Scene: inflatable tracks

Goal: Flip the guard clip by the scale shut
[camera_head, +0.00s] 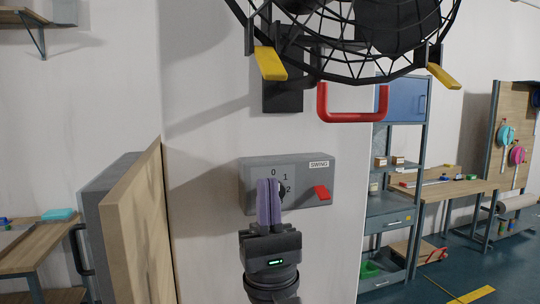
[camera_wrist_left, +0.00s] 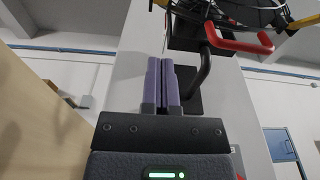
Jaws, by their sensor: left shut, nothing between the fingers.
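Two yellow guard clips hang on the rim of the black wire fan guard (camera_head: 345,72): a left clip (camera_head: 270,63) and a right clip (camera_head: 444,77). Both stick out downward from the rim. I see no scale, so I cannot tell which clip is by it. My left gripper (camera_head: 268,181) is shut and empty, pointing up in front of the grey control box, well below the left clip. In the left wrist view its purple fingers (camera_wrist_left: 160,60) lie together below the fan. The right gripper is out of view.
The grey control box (camera_head: 250,170) has a dial partly hidden by my fingers and a red switch (camera_head: 321,193). A red handle (camera_head: 352,117) hangs under the fan, right of the black bracket (camera_head: 283,97). A wooden panel (camera_head: 140,230) stands at left.

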